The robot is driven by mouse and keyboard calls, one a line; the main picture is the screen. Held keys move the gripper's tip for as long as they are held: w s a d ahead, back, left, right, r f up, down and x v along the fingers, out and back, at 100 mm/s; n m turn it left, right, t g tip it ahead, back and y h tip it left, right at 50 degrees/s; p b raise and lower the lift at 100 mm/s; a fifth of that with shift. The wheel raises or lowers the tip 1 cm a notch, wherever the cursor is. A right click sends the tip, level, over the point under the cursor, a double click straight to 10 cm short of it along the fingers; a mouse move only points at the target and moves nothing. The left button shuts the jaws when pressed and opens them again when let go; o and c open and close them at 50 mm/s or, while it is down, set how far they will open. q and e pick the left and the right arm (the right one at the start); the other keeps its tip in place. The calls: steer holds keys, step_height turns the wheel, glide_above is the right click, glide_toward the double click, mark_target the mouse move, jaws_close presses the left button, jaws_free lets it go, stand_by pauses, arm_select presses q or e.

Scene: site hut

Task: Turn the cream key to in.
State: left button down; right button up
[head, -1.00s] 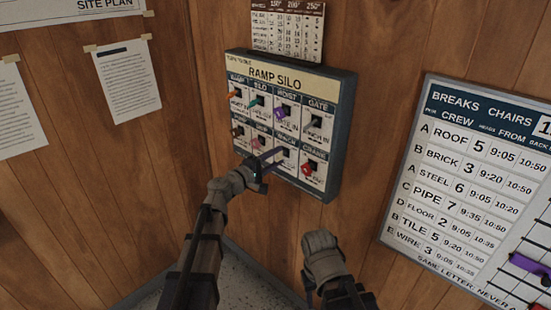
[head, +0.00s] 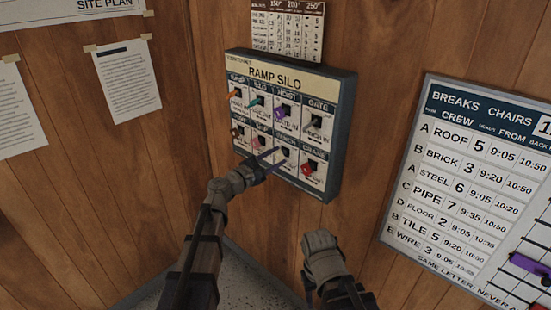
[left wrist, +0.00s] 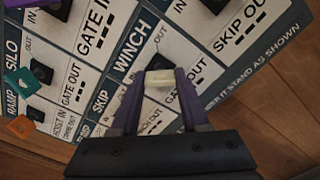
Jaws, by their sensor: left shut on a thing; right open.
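The cream key (left wrist: 159,80) is in the winch place of the RAMP SILO panel (head: 346,130), in the lower row. In the left wrist view it is between the purple fingertips of my left gripper (left wrist: 160,82), which is shut on it. The black lock block (left wrist: 180,50) shows just beyond it. In the head view my left gripper (head: 272,154) reaches the panel from the lower left, and I cannot make out the key there. The key's exact setting is hard to tell. My right gripper (head: 322,250) is open, low and apart from the panel.
A breaks board (head: 478,180) hangs on the right wall. Bare wood lies below the panel.

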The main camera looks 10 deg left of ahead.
stand_by(0.4)
arm_select(q)
steer(key=shift+c, duration=2)
jaws_free()
steer(key=v, duration=0.7)
steer(key=shift+s+a, duration=0.25)
steer(key=shift+s, duration=0.05)
steer(key=shift+d, duration=0.1)
